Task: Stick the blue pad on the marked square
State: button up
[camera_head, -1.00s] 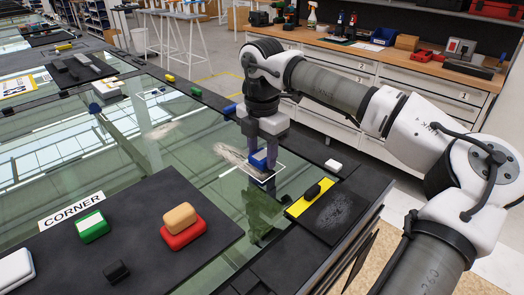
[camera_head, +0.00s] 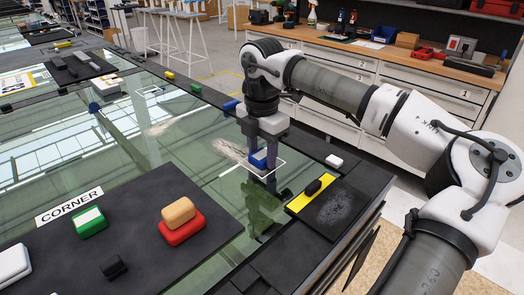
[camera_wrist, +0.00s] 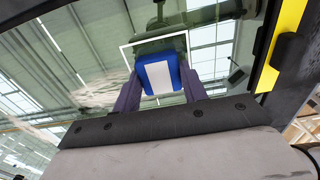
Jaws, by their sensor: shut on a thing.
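My gripper (camera_head: 264,160) is shut on the blue pad (camera_head: 258,159), a small blue block with a white stripe. The pad also shows between the two purple-grey fingers in the wrist view (camera_wrist: 157,76). The marked square (camera_head: 281,163) is a thin white outline on the glass, and in the wrist view it is around and beyond the pad (camera_wrist: 127,58). The pad is low over the square's area, partly hidden by the fingers. I cannot tell whether it touches the glass.
A black board (camera_head: 335,212) with a yellow strip and black block stands right of the square. A dark mat (camera_head: 140,235) at the near left bears a green block (camera_head: 89,223) and a tan block on a red one (camera_head: 182,229). A smear (camera_head: 228,152) marks the glass.

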aim_at(262, 154)
dwell(0.4)
jog(key=o, duration=0.9)
notch_tip(262, 154, up, 14)
jog(key=shift+f+b, duration=0.1)
jog(key=shift+b, duration=0.2)
